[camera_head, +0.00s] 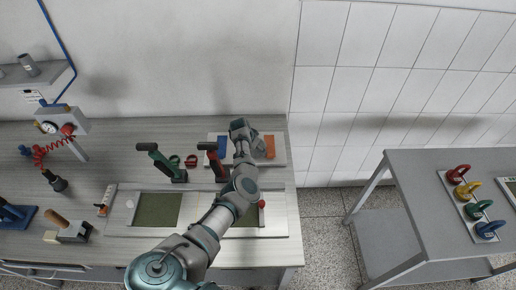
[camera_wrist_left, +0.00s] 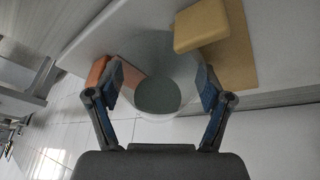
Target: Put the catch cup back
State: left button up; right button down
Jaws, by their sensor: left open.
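A round cup (camera_wrist_left: 158,84), apparently the catch cup, shows in the left wrist view with a dark grey middle and a pale, whitish rim. My left gripper (camera_wrist_left: 160,92) is open, with one finger on each side of the cup. I cannot tell whether the fingers touch it. In the head view my left gripper (camera_head: 242,130) is over the back of the bench, at a pale board (camera_head: 282,160). I cannot make out the cup there; the gripper and arm may cover it. My right gripper is not in view.
An orange block (camera_wrist_left: 128,72) and a tan block (camera_wrist_left: 200,25) lie close to the cup. Green-handled (camera_head: 161,160) and red-handled (camera_head: 215,162) tools stand left of my arm. A pale tray with green panels (camera_head: 158,210) lies in front. A side table (camera_head: 420,180) stands right, across a gap.

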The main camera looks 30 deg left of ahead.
pick_arm(q)
jog(key=shift+r, duration=0.15)
jog(key=c, duration=0.9)
